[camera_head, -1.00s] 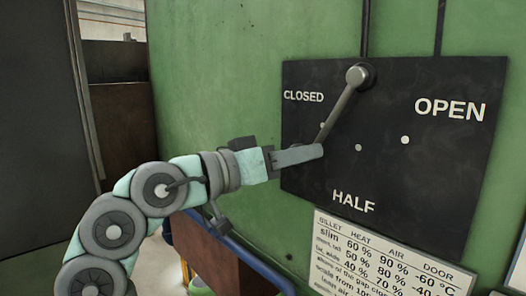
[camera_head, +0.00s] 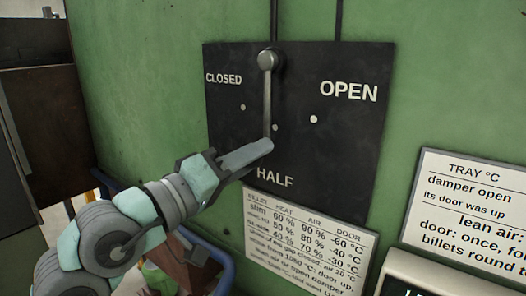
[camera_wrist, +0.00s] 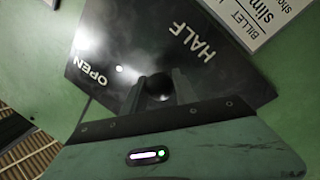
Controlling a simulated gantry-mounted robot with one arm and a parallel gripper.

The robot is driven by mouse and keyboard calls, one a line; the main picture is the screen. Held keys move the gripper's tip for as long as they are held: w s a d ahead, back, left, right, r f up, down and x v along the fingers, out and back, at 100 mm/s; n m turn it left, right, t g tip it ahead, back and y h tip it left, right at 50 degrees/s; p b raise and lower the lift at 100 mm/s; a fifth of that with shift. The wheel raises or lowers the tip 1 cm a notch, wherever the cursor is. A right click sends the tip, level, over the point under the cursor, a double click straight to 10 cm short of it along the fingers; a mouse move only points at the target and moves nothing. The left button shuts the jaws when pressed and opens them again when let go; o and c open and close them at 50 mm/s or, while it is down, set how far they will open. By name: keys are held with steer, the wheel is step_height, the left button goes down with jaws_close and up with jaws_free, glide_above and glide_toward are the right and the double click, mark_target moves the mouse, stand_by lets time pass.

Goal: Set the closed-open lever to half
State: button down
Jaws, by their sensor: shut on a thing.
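The lever (camera_head: 267,95) hangs from its round pivot at the top of a dark panel (camera_head: 350,150) on the green wall. It points almost straight down, toward the word HALF (camera_head: 275,178). CLOSED is marked at the upper left of the panel and OPEN at the upper right. My gripper (camera_head: 265,147) is at the lever's lower end, shut on it. In the wrist view the lever's dark round end (camera_wrist: 157,86) sits between my two fingers. The fingers hide the lever's tip in the head view.
A printed billet chart (camera_head: 300,240) is below the panel. Another sign (camera_head: 465,210) hangs to the right, above a box with a display (camera_head: 405,285). A blue rail (camera_head: 228,265) and a brown box stand low behind my arm.

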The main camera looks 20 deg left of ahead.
stand_by(0.3)
steer(key=c, duration=1)
jaws_free()
steer(key=b+v, duration=0.2)
steer(key=v, duration=0.8)
steer(key=shift+s+a, duration=0.15)
steer(key=shift+s, duration=0.15)
steer(key=shift+f, duration=0.1)
